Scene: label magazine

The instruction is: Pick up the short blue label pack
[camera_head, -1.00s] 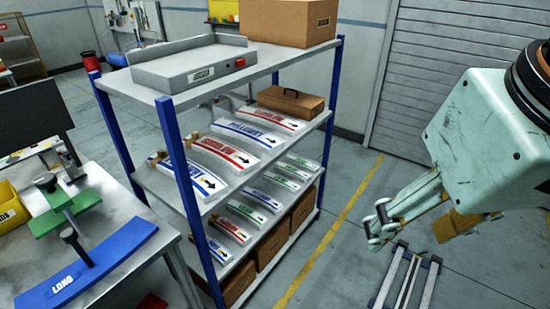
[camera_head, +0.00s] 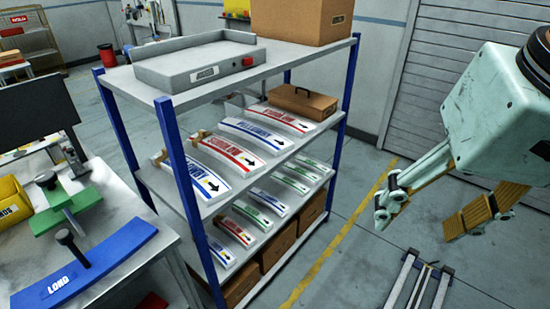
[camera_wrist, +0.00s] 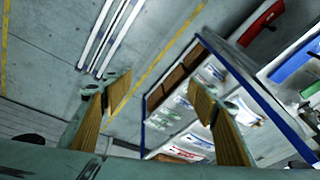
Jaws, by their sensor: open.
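Short label packs lie in a row on the lower shelf of the rack. A pack at the near end (camera_head: 221,252) also looks blue. Short red (camera_head: 233,233) and green (camera_head: 289,184) packs share the shelf. My gripper (camera_head: 432,212) is open and empty, right of the rack and well apart from it. In the wrist view my gripper's two padded fingers (camera_wrist: 160,97) stand apart, with floor and rack beyond; the packs there are small and blurred.
Long red and blue packs (camera_head: 222,155) and a brown case (camera_head: 302,102) fill the middle shelf. The rack's blue post (camera_head: 340,100) stands on my gripper's side. A metal floor frame (camera_head: 418,283) lies below my gripper. The floor between is clear.

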